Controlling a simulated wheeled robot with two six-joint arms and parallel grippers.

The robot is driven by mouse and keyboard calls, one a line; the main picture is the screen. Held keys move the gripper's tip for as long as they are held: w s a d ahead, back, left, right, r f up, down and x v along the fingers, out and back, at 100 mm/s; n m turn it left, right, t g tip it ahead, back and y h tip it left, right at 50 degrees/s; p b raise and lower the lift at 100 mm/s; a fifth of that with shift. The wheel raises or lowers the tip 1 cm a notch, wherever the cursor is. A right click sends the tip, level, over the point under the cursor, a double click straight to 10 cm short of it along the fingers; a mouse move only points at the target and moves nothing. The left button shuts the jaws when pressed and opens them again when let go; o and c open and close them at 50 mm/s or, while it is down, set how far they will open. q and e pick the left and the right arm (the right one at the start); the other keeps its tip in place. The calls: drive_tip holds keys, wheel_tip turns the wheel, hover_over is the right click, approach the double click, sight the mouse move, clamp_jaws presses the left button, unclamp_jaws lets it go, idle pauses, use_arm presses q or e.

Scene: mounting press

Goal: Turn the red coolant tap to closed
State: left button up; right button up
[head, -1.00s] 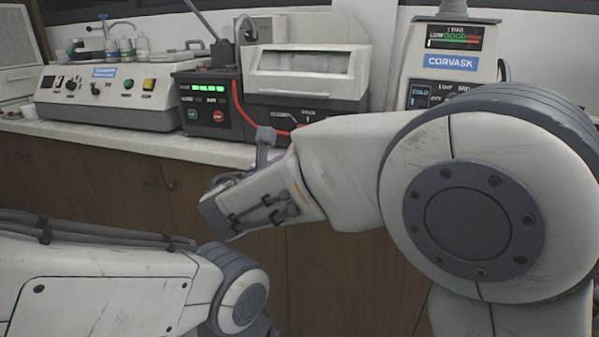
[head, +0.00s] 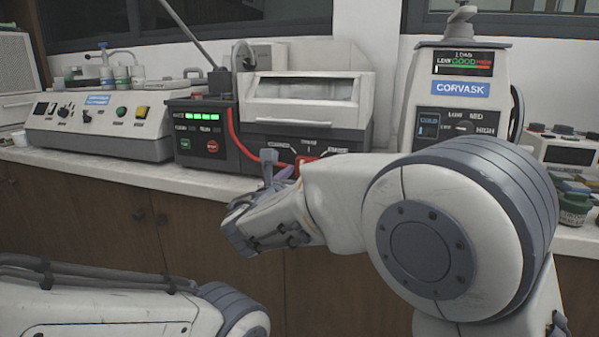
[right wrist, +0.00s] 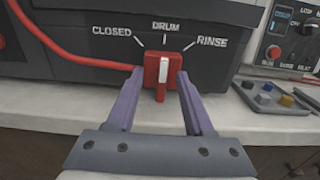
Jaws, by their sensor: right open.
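The red coolant tap (right wrist: 163,70) is on the dark front of a machine in the right wrist view. Its white stripe stands upright and points at DRUM. CLOSED is printed to the left of DRUM and RINSE to the right. My right gripper (right wrist: 158,82) is open, with one purple finger on each side of the tap; whether they touch it I cannot tell. In the head view the tap (head: 303,160) is partly hidden by my right arm, and my right gripper (head: 275,168) is in front of the machine. Only my left arm shows at lower left, without its gripper.
A red hose (right wrist: 70,52) runs to the left side of the tap. A grey tray (right wrist: 268,98) with small coloured blocks lies on the counter to the right. The CORVASK unit (head: 462,90) and a control box (head: 100,125) flank the machine.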

drive_tip(key=shift+w+d, duration=0.1)
drive_tip(key=shift+d, duration=0.05)
drive_tip(key=shift+c, duration=0.3)
clamp_jaws()
drive_tip(key=shift+r+n+p, duration=0.15)
drive_tip(key=shift+n+p, duration=0.45)
drive_tip(key=shift+p, duration=0.35)
drive_tip(key=n+p, duration=0.5)
drive_tip(key=p, duration=0.2)
drive_tip(key=shift+a+f+n+p, duration=0.1)
drive_tip(key=shift+f+n+p, duration=0.05)
drive_tip(key=shift+n+p, duration=0.6)
drive_tip(key=shift+a+f+n+p, duration=0.1)
drive_tip(key=shift+f+n+p, duration=0.05)
drive_tip(key=shift+n+p, duration=0.55)
